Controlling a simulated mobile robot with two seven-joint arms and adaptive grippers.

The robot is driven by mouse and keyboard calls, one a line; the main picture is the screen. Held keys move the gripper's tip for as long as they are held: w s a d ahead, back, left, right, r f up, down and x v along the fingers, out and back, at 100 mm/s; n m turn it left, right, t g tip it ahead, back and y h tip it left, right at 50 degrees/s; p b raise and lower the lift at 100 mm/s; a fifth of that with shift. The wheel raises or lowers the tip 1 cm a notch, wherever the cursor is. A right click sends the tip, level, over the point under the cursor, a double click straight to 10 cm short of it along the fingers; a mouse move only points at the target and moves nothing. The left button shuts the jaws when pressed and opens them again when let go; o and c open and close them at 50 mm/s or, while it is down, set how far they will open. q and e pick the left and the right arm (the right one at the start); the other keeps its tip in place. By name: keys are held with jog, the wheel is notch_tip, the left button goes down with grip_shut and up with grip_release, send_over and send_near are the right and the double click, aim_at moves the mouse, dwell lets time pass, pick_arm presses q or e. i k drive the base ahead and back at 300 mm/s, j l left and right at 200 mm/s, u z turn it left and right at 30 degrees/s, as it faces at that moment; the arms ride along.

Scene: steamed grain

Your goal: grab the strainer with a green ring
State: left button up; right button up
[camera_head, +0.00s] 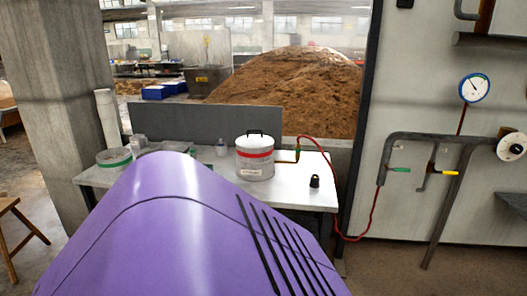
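A round, shallow strainer with a green ring (114,160) stands on the left end of the white table (300,195). What lies inside it is too small to tell. Neither of my grippers is in view, so nothing is seen touching the strainer. A large purple surface of my own body fills the lower middle and hides the front left part of the table.
A white pot with a red band (255,168) stands mid-table, with a red hose (325,155) at its right. A small black item (315,181) and a small bottle (221,147) stand near it. A wooden stool (18,225) is at the left.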

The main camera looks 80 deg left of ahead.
aim_at(192, 150)
jog(key=u, duration=3.15)
jog(key=i+j+z, duration=0.1)
jog(key=i+z, duration=0.35)
jog(key=i+j+z, duration=0.2)
jog(key=z, duration=0.3)
jog(key=i+j+z, duration=0.15)
jog(key=i+j, duration=0.25)
jog(key=i+j+z, duration=0.1)
jog(key=i+j, duration=0.25)
jog(key=j, duration=0.2)
